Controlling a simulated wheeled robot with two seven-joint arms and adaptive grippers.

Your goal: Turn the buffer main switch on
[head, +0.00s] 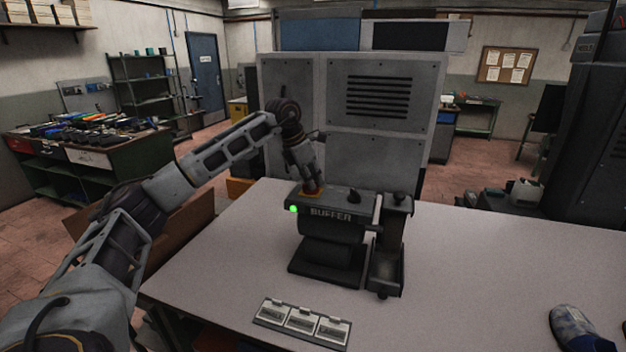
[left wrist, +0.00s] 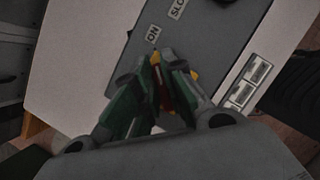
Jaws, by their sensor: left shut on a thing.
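The buffer (head: 330,228) is a dark machine labelled BUFFER, standing on the table. The main switch (head: 312,187) is red on a yellow base at the left end of its top. A green lamp (head: 293,209) glows on the front left corner. My left gripper (head: 311,180) reaches down onto the switch. In the left wrist view my left gripper (left wrist: 160,82) is shut on the red switch (left wrist: 162,92), with yellow showing beside it and an ON label (left wrist: 153,34) just ahead. The fingers hide most of the switch. My right gripper is not in view.
A grey cabinet (head: 385,150) stands behind the table. A panel with several labelled plates (head: 302,322) lies in front. The table (head: 480,270) is clear to the right, with shoes at its corner.

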